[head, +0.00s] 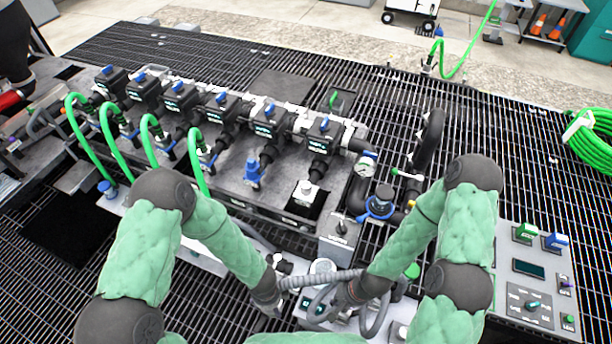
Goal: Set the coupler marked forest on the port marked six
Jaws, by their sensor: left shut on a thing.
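The manifold (235,190) carries a row of dark valve blocks with blue handles and small green labels, too small to read. The rightmost block (323,134) has a pale square-faced fitting (306,190) below it with no hose. My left gripper (270,303) is low in the middle, in front of the manifold, shut on what seems to be a coupler at the end of a ribbed grey hose (325,278). The coupler itself is mostly hidden and its marking cannot be read. My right gripper (352,292) is just right of it, beside the hose; its fingers are hidden.
Green hoses (110,140) arch from the left ports. A blue fitting (253,173) sits left of the pale one. A gauge (366,164), a blue-handled valve (380,203) and a black pipe bend (430,140) stand at right. A control panel (530,290) is at lower right.

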